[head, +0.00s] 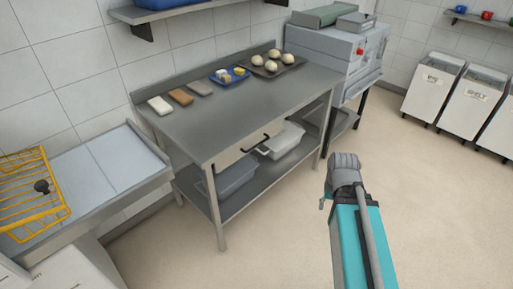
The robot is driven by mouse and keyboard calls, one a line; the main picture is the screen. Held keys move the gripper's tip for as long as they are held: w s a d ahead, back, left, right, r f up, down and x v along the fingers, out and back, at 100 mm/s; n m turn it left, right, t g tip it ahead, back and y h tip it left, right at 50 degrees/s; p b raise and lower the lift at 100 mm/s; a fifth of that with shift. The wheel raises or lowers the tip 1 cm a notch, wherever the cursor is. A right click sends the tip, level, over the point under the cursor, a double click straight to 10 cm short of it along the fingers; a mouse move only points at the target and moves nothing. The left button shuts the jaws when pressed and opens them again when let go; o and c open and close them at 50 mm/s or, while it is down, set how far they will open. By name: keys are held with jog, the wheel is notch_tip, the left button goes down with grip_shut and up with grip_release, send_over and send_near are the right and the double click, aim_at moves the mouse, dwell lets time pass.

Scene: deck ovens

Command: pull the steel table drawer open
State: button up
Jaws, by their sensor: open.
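The steel table (222,112) stands left of centre, with a lower shelf. My gripper (328,192) is at the end of my turquoise arm, right of the table and apart from the handle. It is open and holds nothing that I can see. My wrist hides most of its fingers.
Dough balls on a dark tray (290,67), a blue tray (220,80) and several blocks lie on the table. Grey tubs (284,141) sit on its shelf. A sink counter with a yellow rack (30,190) is left. Floor before the table is clear. White bins (432,88) stand right.

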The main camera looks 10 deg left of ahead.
jog(key=w+a+f+t+y+b, duration=0.2)
jog(key=w+a+f+y+b, duration=0.1)
jog(key=w+a+f+b, duration=0.3)
jog(key=m+t+y+b, duration=0.8)
jog(key=y+b, duration=0.1)
jog(key=b, duration=1)
send_near(256, 145)
jog(key=f+v, duration=0.1)
jog(key=v, duration=0.3)
jog(key=shift+w+r, duration=0.1)
jog(key=shift+w, duration=0.1)
jog(key=shift+w+a, duration=0.1)
jog(key=b+x, duration=0.2)
jog(key=x, duration=1.1)
jog(key=shift+a, duration=0.3)
grip_shut()
